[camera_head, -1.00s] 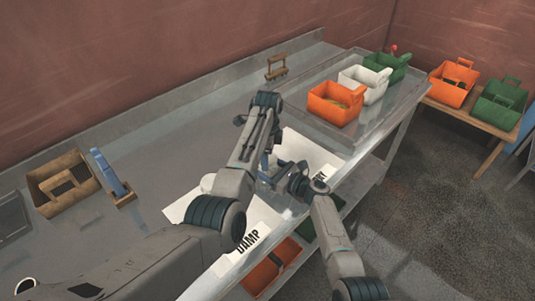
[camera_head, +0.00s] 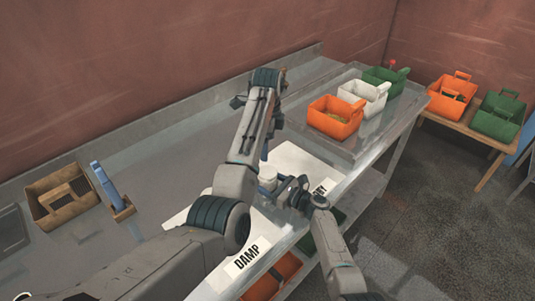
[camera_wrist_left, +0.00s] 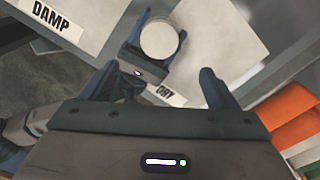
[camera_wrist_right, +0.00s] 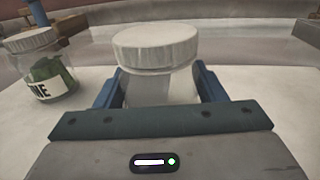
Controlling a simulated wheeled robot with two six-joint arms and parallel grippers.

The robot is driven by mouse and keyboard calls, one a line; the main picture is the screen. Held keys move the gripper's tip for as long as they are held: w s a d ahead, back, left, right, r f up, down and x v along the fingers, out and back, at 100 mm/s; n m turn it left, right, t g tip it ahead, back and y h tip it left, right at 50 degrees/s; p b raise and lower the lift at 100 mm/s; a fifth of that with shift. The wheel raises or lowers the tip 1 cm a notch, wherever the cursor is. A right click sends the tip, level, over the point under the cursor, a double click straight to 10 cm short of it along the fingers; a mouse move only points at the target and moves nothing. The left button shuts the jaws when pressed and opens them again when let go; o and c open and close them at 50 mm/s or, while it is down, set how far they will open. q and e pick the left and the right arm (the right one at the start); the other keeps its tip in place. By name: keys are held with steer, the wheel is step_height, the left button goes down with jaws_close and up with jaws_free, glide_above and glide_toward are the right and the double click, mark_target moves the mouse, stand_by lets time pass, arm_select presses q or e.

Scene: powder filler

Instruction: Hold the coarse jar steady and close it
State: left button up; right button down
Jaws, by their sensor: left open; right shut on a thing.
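The jar (camera_wrist_right: 160,90) stands upright between the fingers of my right gripper (camera_wrist_right: 158,88), which is shut on its body. A wide white lid (camera_wrist_right: 155,46) sits on top and looks level; how tightly it sits I cannot tell. In the head view the jar (camera_head: 267,177) stands by the right gripper (camera_head: 290,190), beside my left forearm. No label shows on it. My left gripper (camera_wrist_left: 157,85) is open and empty, above and apart from the jar. The left wrist view looks down on the round lid (camera_wrist_left: 159,40). The left gripper is mostly hidden behind its forearm in the head view.
A jar with green content (camera_wrist_right: 45,68), its label partly cut off, stands to the left in the right wrist view. White mats marked DAMP (camera_head: 247,257) and DRY (camera_wrist_left: 170,94) lie here. Orange (camera_head: 335,118) and white (camera_head: 362,97) bins stand at the table's right.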

arm_select(q)
steer(key=shift+r, duration=0.55)
arm_select(e)
steer(key=shift+c, duration=1.2)
jaws_free()
steer(key=b+v, duration=0.2)
steer(key=v, duration=0.7)
steer(key=shift+s+d+f, duration=0.15)
steer(key=shift+d, duration=0.15)
arm_select(q)
steer(key=shift+f, duration=1.35)
arm_select(e)
steer(key=shift+s+d, duration=0.35)
steer(key=shift+d, duration=0.05)
